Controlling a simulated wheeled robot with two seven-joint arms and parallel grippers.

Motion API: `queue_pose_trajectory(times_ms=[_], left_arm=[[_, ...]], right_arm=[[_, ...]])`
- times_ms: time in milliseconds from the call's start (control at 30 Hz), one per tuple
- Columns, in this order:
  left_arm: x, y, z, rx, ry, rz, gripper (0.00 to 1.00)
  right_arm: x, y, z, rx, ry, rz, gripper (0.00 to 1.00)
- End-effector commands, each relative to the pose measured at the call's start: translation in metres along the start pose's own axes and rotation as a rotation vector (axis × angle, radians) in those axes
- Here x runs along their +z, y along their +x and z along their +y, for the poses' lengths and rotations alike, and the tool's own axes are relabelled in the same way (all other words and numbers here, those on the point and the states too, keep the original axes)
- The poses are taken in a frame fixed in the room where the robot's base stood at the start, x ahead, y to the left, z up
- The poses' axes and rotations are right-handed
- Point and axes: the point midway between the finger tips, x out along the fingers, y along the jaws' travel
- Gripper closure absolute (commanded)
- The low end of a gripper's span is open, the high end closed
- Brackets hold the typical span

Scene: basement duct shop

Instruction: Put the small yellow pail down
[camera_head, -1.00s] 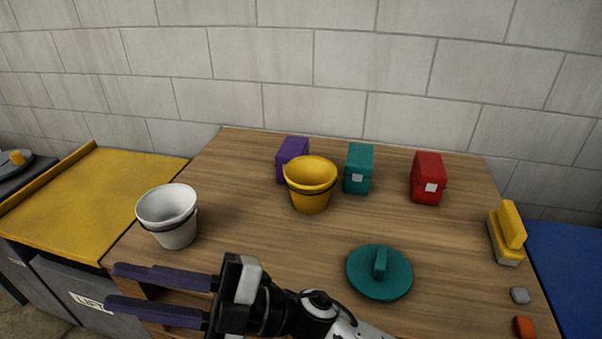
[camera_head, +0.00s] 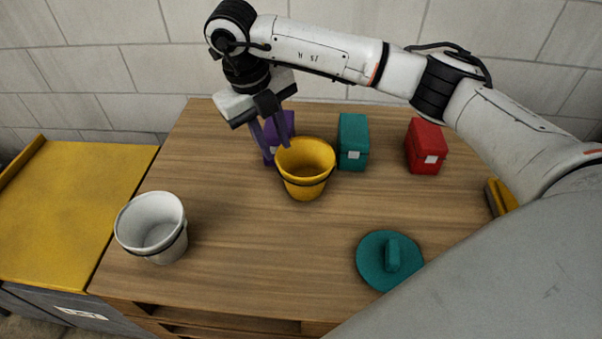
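The small yellow pail (camera_head: 309,187) stands upright on the wooden tabletop, in front of the purple and teal boxes. My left gripper is not in view.
A white pail (camera_head: 150,225) stands at left, a teal lid (camera_head: 375,262) lies at front right. A purple box (camera_head: 270,135), teal box (camera_head: 353,140) and red box (camera_head: 425,147) stand at the back. My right arm covers the right side. The front middle of the table (camera_head: 250,250) is clear.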

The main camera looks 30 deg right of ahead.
Motion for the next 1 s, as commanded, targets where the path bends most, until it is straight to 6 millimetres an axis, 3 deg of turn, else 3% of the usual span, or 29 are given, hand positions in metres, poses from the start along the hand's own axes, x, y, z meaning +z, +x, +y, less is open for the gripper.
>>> queue_pose_trajectory(times_ms=[100, 600, 900, 1000], left_arm=[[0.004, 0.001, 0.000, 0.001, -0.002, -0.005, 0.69], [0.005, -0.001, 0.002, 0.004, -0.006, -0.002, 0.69], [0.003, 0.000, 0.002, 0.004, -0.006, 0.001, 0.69], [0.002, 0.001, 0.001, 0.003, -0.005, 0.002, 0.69]], right_arm=[[-0.001, 0.022, 0.000, 0.001, -0.001, 0.005, 0.76], [0.009, 0.084, 0.003, 0.005, -0.005, 0.003, 0.76], [0.010, 0.089, 0.003, 0.005, -0.004, 0.000, 0.76], [0.010, 0.089, 0.003, 0.005, -0.004, 0.000, 0.91]])
